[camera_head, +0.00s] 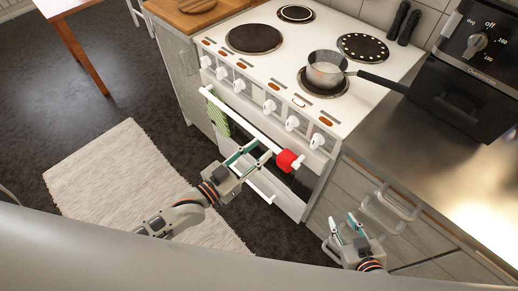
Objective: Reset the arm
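My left gripper (264,149) reaches in from the left, in front of the white cooker (216,50). Its two fingers are spread and I see nothing between them. The fingertips are close to the cooker's white front rail (236,117), just left of a red item (288,160) on the rail. I cannot tell whether they touch the rail. My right gripper (343,221) is low at the right, in front of the grey cabinet drawers. Its fingers are apart and empty, left of the drawer handles (385,208).
A pot (326,70) stands on a hob plate, its dark handle pointing right. A green striped cloth (217,114) hangs on the rail. A black appliance (465,85) stands on the steel counter (400,140). A pale rug (125,175) lies on the dark floor.

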